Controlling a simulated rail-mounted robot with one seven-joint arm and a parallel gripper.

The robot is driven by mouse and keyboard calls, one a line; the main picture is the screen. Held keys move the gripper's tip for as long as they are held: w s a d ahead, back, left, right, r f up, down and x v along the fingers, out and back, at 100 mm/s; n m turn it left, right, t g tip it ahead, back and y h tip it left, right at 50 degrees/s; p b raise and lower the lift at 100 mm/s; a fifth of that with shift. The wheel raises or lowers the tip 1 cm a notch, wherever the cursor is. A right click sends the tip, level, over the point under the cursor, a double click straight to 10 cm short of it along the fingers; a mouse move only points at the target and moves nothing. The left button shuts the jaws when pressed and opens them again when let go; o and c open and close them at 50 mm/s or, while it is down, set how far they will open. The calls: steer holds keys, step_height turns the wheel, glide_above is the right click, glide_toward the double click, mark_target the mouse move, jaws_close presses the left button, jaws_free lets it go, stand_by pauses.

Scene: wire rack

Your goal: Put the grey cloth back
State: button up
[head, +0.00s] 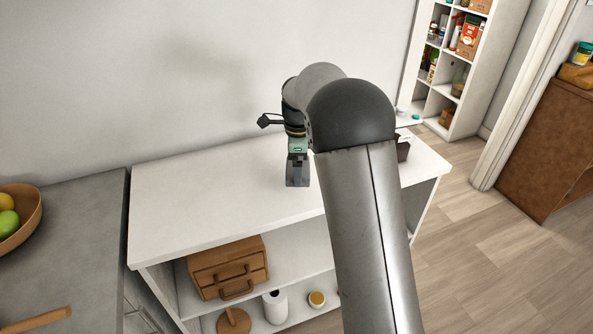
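My gripper (297,181) hangs fingers-down over the white top of a shelf unit, left of my arm. Its dark fingers look close together, but I cannot tell whether they are open or shut, or whether anything is between them. I see no grey cloth that I can make out in the head view. My arm crosses the middle of the view and hides part of the shelf unit's top and its lower shelves.
The white shelf unit (200,205) has a mostly bare top. A dark object (403,149) stands at its right, partly behind my arm. Below are a wooden drawer box (228,262) and a white roll (275,307). A grey counter (85,225) with a fruit bowl (33,222) stands left.

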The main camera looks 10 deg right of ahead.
steer(key=w+f, duration=0.2)
steer(key=shift+f, duration=0.3)
steer(key=shift+f+p, duration=0.35)
steer(key=shift+f, duration=1)
steer(key=shift+f, duration=0.1)
